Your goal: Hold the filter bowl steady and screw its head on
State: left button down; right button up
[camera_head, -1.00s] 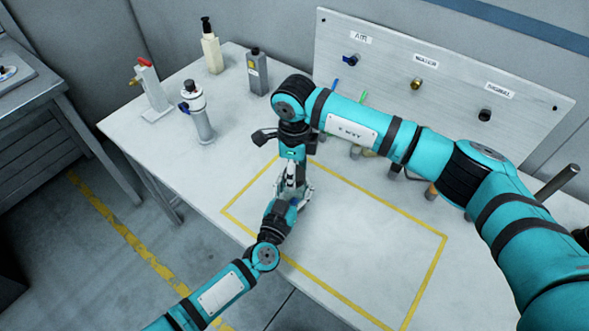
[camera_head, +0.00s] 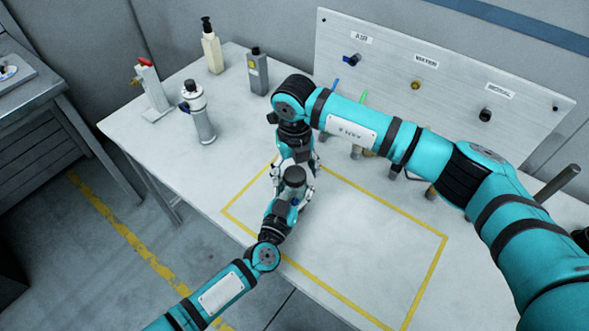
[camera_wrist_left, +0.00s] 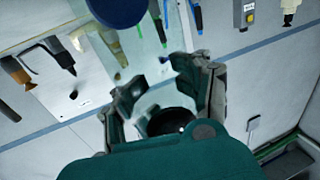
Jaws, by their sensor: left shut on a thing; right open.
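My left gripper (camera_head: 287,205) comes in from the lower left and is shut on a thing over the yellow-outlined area. That thing is largely hidden between the two grippers; I cannot make out the bowl from its head. In the left wrist view my left gripper's fingers (camera_wrist_left: 165,90) stand either side of a dark round part (camera_wrist_left: 172,121); I cannot tell what it is. My right gripper (camera_head: 296,168) points down from above, just over the left one. It is open; its fingertips are mostly hidden behind a dark round part of my wrist.
A grey cylinder with a dark cap (camera_head: 199,114), a red-topped stand (camera_head: 151,88), a pale pump bottle (camera_head: 211,48) and a grey bottle (camera_head: 257,73) stand at the back left. A panel with valves (camera_head: 415,62) lines the back.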

notch_tip(320, 180, up, 12)
dwell(0.6)
pick_arm(q)
jog(key=shift+c, duration=2.2)
grip_release()
jog(key=v, duration=1.2)
